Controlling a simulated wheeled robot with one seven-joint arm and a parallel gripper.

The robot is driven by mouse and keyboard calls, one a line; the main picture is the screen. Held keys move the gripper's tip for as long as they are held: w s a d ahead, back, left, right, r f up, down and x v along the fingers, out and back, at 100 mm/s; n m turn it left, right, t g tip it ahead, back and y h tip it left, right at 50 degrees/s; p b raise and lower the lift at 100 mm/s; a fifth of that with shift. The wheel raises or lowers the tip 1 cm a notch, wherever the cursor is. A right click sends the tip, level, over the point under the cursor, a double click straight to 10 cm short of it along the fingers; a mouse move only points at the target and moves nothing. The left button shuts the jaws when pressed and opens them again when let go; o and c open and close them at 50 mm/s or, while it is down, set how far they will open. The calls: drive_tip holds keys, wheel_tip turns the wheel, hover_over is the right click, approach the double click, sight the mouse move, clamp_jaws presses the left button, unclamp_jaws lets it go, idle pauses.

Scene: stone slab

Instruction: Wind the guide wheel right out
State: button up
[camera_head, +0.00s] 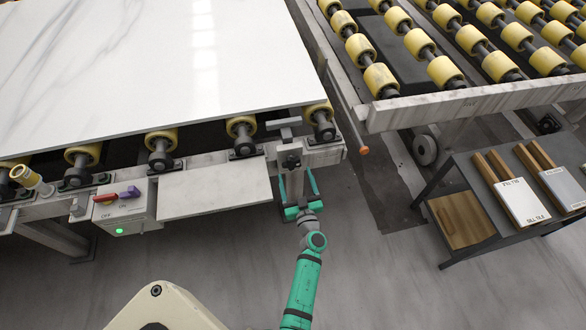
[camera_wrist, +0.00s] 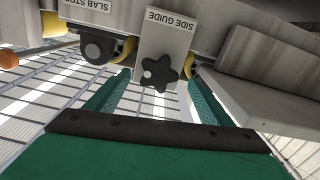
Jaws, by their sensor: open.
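A black star-shaped hand wheel (camera_head: 291,161) sits on the front of a grey block at the table's front right corner. It shows larger in the wrist view (camera_wrist: 166,74), on a pale plate (camera_wrist: 167,42) labelled SIDE GUIDE, which appears upside down there. My gripper (camera_head: 297,184) is open, with one green finger on each side below the wheel. In the wrist view my gripper (camera_wrist: 160,88) has the wheel between the lines of its fingers, with nothing held. I cannot tell exactly how far the fingertips are from the wheel. A grey T-shaped bracket (camera_head: 284,124) rises above the block.
A white slab (camera_head: 130,60) lies on yellow rollers (camera_head: 162,140). Left are a switch box (camera_head: 125,207) and a blank panel (camera_head: 215,189). An orange-tipped lever (camera_head: 363,150) is right of the block, near the SLAB STOP label (camera_wrist: 88,6). A side table (camera_head: 500,200) stands right.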

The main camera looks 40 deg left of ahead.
sight(292, 166)
drive_tip(key=shift+x, duration=2.2)
drive_tip(key=c, duration=1)
